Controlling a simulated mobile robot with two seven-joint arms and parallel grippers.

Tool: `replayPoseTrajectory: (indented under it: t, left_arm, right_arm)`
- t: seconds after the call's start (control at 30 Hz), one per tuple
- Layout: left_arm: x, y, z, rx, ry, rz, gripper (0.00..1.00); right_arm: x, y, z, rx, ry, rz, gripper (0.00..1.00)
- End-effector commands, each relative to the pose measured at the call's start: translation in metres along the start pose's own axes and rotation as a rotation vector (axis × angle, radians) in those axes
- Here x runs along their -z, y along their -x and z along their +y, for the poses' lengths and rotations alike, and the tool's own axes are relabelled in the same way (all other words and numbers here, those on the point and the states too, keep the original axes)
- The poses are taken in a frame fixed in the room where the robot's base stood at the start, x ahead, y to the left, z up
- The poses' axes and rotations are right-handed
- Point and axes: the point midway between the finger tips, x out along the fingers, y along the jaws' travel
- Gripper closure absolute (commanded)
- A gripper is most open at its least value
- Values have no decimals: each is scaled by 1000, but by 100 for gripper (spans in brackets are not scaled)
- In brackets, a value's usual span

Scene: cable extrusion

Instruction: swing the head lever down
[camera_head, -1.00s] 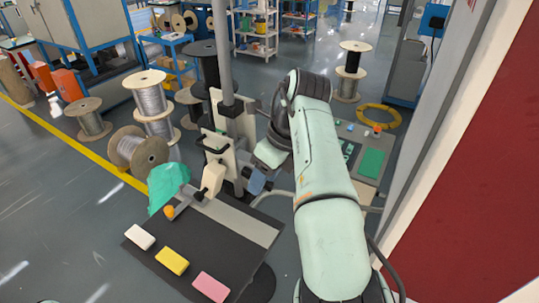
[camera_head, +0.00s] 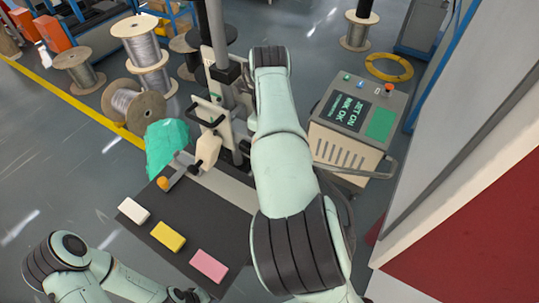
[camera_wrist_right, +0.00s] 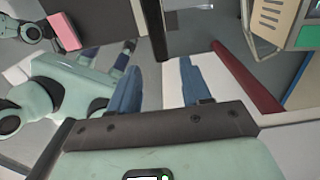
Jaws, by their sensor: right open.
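A grey lever with an orange knob (camera_head: 163,183) sticks out at the left of the stand in the head view; I take it to be the head lever. A cream head block (camera_head: 208,148) with a black tip is beside it, below a black U-shaped handle (camera_head: 206,116). My right arm passes right of the post, and its gripper is hidden in the head view. In the right wrist view my right gripper (camera_wrist_right: 158,72) is open, with nothing between its blue fingers. My left gripper (camera_head: 188,296) is low, near the pink block (camera_head: 209,265); its fingers are unclear.
White (camera_head: 133,211) and yellow (camera_head: 168,236) blocks lie on the dark mat (camera_head: 212,208). A green crumpled sheet (camera_head: 167,145) is left of the stand. A console (camera_head: 352,125) stands right of my right arm. Cable reels (camera_head: 133,103) stand behind left.

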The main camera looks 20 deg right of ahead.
Motion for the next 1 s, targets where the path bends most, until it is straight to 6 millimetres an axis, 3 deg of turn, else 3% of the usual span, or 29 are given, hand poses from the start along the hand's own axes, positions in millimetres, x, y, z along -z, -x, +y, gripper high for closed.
replayPoseTrajectory:
  t: [0.1,0.3,0.7,0.73,0.87,1.0]
  left_arm:
    - [1,0,0,0,-1,1,57]
    - [1,0,0,-1,-1,1,57]
    - [1,0,0,-1,-1,1,57]
    - [1,0,0,-1,-1,1,57]
    - [1,0,0,-1,-1,1,57]
    - [1,0,0,0,-1,1,57]
  right_arm:
    - [0,-24,0,-3,0,1,52]
    - [0,-50,0,-1,0,-1,52]
    - [0,-59,0,1,0,-2,52]
    - [0,-59,0,1,0,-2,55]
    - [0,-59,0,1,0,-2,98]
    - [0,-59,0,1,0,-2,100]
